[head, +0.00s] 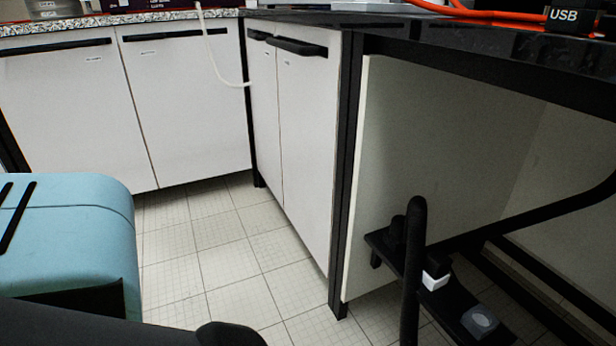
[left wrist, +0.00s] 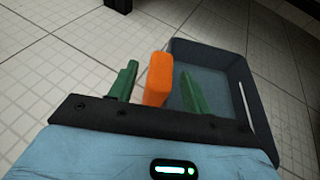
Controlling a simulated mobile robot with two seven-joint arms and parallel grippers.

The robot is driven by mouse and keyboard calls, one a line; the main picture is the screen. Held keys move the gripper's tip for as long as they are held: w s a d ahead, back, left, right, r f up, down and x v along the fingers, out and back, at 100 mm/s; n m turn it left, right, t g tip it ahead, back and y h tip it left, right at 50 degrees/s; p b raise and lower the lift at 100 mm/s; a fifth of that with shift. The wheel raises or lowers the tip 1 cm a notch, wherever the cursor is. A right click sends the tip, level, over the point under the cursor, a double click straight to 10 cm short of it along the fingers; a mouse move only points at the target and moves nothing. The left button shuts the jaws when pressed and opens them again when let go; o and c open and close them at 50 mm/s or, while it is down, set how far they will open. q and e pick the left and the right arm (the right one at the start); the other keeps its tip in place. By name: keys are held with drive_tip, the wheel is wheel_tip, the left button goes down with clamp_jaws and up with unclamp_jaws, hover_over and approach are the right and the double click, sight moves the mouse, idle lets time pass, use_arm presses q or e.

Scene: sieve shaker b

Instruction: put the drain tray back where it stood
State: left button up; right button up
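The drain tray appears in the left wrist view as a dark, see-through, open-topped tray (left wrist: 262,115), just beyond and to the right of my left gripper. An orange block (left wrist: 158,80), which looks like the tray's grip, stands by its left side; whether they join is hard to see. My left gripper (left wrist: 160,72) has its two green fingers apart, one on each side of the orange block, with narrow gaps showing. The head view shows neither tray nor fingertips. My right gripper is out of view.
White cabinets (head: 190,105) stand at the back under a speckled worktop (head: 120,22). A black bench (head: 450,45) runs along the right, with a low shelf of small items (head: 436,278) beneath. The tiled floor (head: 215,245) between is clear. A pale hose (head: 220,68) hangs down.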

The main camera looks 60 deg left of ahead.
use_arm(q)
drive_tip(key=shift+s+r, duration=0.15)
drive_tip(key=shift+r, duration=0.05)
drive_tip(key=p+v, duration=0.4)
drive_tip(key=v, duration=0.7)
drive_tip(key=shift+s+p, duration=0.3)
drive_tip(key=s+d+n+g, duration=0.2)
drive_tip(key=s+n+g, duration=0.5)
drive_tip(key=s+n, duration=0.95)
drive_tip(key=s+d+r+n+g+h, duration=0.2)
drive_tip(key=s+d+r+n+h, duration=0.4)
drive_tip(key=r+n, duration=0.5)
drive_tip(key=s+d+n, duration=0.1)
drive_tip(key=s+n, duration=0.1)
drive_tip(key=n, duration=0.1)
drive_tip(key=shift+r, duration=0.2)
